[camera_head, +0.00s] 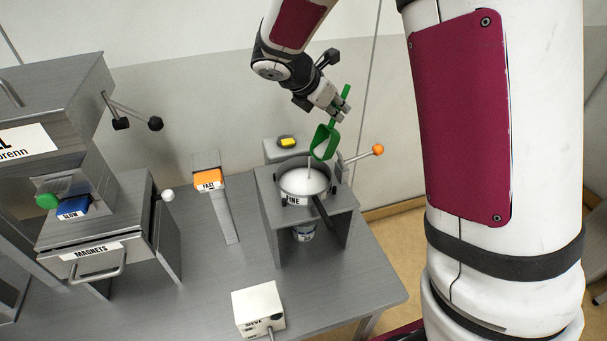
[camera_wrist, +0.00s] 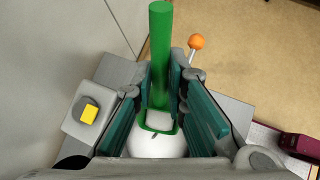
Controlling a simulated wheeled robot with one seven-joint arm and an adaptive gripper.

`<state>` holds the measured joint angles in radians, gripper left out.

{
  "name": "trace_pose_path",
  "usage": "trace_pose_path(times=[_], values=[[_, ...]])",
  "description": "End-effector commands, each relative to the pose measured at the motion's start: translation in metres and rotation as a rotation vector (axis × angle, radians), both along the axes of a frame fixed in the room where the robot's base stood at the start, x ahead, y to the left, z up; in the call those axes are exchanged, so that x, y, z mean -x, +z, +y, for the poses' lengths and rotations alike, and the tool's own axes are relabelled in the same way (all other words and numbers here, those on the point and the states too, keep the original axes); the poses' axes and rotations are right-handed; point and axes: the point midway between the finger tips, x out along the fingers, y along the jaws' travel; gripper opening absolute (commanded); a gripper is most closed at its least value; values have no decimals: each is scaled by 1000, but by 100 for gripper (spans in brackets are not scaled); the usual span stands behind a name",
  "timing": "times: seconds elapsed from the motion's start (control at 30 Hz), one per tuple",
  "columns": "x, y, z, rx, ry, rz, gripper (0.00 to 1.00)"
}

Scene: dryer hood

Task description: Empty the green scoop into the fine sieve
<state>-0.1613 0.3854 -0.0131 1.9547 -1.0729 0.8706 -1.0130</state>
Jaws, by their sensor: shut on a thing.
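The green scoop (camera_head: 325,141) hangs tilted from my gripper (camera_head: 340,113), its bowl low and above the back right part of the fine sieve. My gripper is shut on the scoop's handle, which also shows in the wrist view (camera_wrist: 160,55). The fine sieve (camera_head: 296,200), a round pan labelled FINE, sits on a grey stand and holds a white heap. In the wrist view, white material (camera_wrist: 158,146) shows under and around the scoop's bowl. I cannot tell how much is still in the scoop.
An orange-knobbed lever (camera_head: 377,150) sticks out right of the stand. A box with a yellow button (camera_head: 287,142) stands behind it. A white switch box (camera_head: 258,308) is in front. An orange FAST block (camera_head: 208,180) and a grey MAGNETS cabinet (camera_head: 95,255) stand left.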

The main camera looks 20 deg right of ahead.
Motion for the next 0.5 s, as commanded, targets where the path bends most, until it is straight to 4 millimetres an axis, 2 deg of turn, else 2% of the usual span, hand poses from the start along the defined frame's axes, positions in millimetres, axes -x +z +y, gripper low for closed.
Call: trace_pose_path(times=[0.5], values=[[1,-3,7,57,1,-11,0]])
